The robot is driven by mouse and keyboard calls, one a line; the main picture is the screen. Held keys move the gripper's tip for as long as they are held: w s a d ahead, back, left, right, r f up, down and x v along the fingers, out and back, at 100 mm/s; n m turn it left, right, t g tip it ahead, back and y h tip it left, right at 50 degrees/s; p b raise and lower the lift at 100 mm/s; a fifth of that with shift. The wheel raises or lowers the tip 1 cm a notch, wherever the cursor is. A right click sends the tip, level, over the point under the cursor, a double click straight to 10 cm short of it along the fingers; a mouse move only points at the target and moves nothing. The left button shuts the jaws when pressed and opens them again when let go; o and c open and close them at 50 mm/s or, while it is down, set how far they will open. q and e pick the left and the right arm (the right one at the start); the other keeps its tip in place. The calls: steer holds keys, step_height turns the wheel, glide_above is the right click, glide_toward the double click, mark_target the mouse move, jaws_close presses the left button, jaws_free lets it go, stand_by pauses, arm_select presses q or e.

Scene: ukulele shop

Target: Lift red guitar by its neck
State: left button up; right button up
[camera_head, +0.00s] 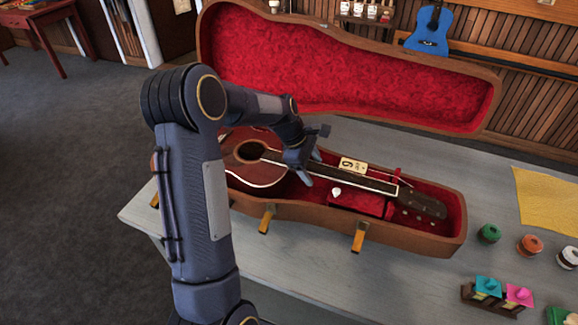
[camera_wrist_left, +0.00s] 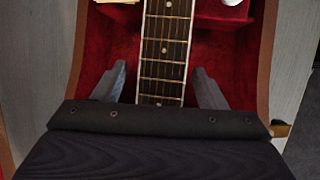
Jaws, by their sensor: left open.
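The red guitar (camera_head: 254,163) lies face up in an open brown case (camera_head: 300,216) lined with red plush. Its dark neck (camera_head: 337,178) runs to the right, ending in the headstock (camera_head: 423,203). In the left wrist view the fretted neck (camera_wrist_left: 166,52) passes between the two separated fingers of the gripper (camera_wrist_left: 165,88), with a gap on both sides. Whether the fingers reach below the strings is unclear. My arm hides part of the guitar's body. My right gripper is not in view.
The raised case lid (camera_head: 345,75) stands behind the case. A tag (camera_head: 353,165) and a white pick-like piece (camera_head: 336,192) lie beside the neck. Jars (camera_head: 489,233), a small rack (camera_head: 492,297) and a yellow cloth (camera_head: 548,198) occupy the table's right side. Latches (camera_head: 359,237) hang at the front.

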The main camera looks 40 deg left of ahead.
arm_select(q)
steer(key=shift+d+f, duration=0.15)
steer(key=shift+f, duration=0.25)
steer(key=shift+c, duration=0.4)
jaws_close()
steer(key=shift+w+r, duration=0.1)
steer(key=shift+r, duration=0.05)
